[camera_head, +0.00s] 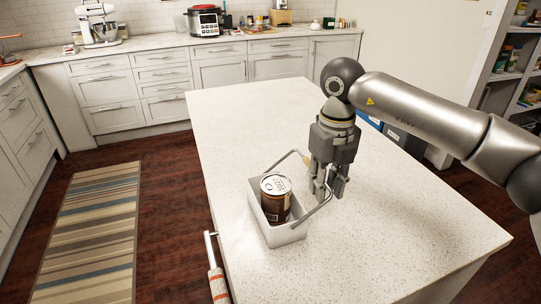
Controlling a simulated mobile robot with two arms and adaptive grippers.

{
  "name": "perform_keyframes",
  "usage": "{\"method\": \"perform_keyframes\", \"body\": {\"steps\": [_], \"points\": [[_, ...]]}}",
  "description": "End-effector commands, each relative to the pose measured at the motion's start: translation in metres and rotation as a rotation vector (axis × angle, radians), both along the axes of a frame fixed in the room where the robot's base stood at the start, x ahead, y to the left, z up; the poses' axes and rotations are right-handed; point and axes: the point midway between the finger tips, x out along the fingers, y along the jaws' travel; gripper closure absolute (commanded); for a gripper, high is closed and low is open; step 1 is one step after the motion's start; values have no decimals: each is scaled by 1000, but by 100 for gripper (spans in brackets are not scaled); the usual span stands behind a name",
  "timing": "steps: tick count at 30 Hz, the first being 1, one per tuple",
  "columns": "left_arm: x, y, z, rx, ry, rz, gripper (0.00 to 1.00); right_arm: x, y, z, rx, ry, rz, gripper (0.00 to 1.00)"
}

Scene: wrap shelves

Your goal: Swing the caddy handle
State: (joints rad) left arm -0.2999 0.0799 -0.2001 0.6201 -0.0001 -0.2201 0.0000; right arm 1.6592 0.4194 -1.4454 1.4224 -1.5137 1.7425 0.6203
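A white caddy (286,237) stands on the island counter and holds a brown can (275,205) with a pale lid. The caddy's metal handle (289,158) is tilted to the right, and its crossbar lies beyond the caddy's right side. My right gripper (329,190) points down at the crossbar. Its fingers overlap the handle and hide much of the bar. I cannot tell whether they are closed on it. My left gripper is not in view.
The speckled island counter (370,250) is clear around the caddy. A bar with a striped cloth (218,285) is at the island's left side. A mixer (97,24) and a cooker (205,20) stand on the back counter. Shelves (512,70) are at right.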

Motion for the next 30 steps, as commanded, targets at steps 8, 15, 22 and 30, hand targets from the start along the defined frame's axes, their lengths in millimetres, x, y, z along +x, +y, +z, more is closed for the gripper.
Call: {"method": "perform_keyframes", "body": {"steps": [8, 15, 22, 30], "points": [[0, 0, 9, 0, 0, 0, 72, 0, 0, 14, 1, -2, 0, 72], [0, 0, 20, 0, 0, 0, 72, 0, 0, 31, 0, -1, 0, 72], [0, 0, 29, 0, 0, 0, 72, 0, 0, 47, 1, -1, 0, 72], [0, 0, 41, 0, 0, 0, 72, 0, 0, 66, 1, -1, 0, 72]]}}
